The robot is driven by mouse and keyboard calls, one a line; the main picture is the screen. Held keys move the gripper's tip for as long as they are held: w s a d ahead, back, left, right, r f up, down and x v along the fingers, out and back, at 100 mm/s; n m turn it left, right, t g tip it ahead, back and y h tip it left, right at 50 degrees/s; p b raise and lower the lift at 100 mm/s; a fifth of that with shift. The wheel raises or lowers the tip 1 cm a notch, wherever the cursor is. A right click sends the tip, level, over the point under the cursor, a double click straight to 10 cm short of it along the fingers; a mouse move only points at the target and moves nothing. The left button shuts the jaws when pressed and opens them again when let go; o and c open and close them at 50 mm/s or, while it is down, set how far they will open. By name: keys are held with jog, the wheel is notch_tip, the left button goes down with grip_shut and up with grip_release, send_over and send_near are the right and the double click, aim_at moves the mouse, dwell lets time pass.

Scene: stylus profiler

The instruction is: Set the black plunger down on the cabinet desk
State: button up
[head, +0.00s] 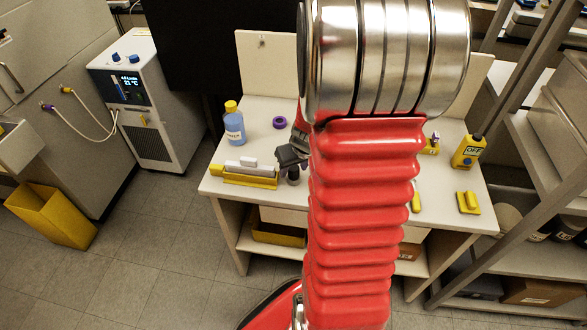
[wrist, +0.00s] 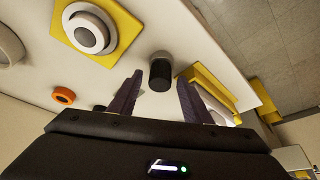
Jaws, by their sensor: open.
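The black plunger (head: 293,176) stands on the white cabinet desk (head: 262,108), near its front edge and just right of a yellow tray with grey parts. In the wrist view the plunger (wrist: 160,73) is a short dark cylinder with a grey top, between the lines of my two fingers. My gripper (head: 292,157) is directly above or beside it, with fingers (wrist: 160,82) spread apart and a gap on either side of the plunger. Whether the fingertips reach down around it is hard to tell. My red arm hides the middle of the desk.
A blue bottle with a yellow cap (head: 234,124) and a purple ring (head: 280,122) stand on the left of the desk. The yellow tray (head: 250,181) lies close left of the plunger. A yellow bottle (head: 468,151) and yellow block (head: 468,203) are at the right.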

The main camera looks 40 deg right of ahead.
jog(key=v, duration=1.1)
jog(key=shift+r, duration=0.2)
jog(key=shift+s, duration=0.15)
dwell(0.3)
jog(key=s+a+r+n, duration=0.1)
jog(key=s+a+r, duration=0.1)
jog(key=a, duration=0.6)
jog(key=s+a+r+n+t+y, duration=0.1)
jog(key=s+a+r, duration=0.1)
jog(key=a+r, duration=0.3)
jog(key=s+a+r+n, duration=0.1)
jog(key=a+r, duration=0.3)
jog(key=a, duration=0.9)
jog(key=shift+s+n, duration=0.4)
jog(key=shift+s, duration=0.2)
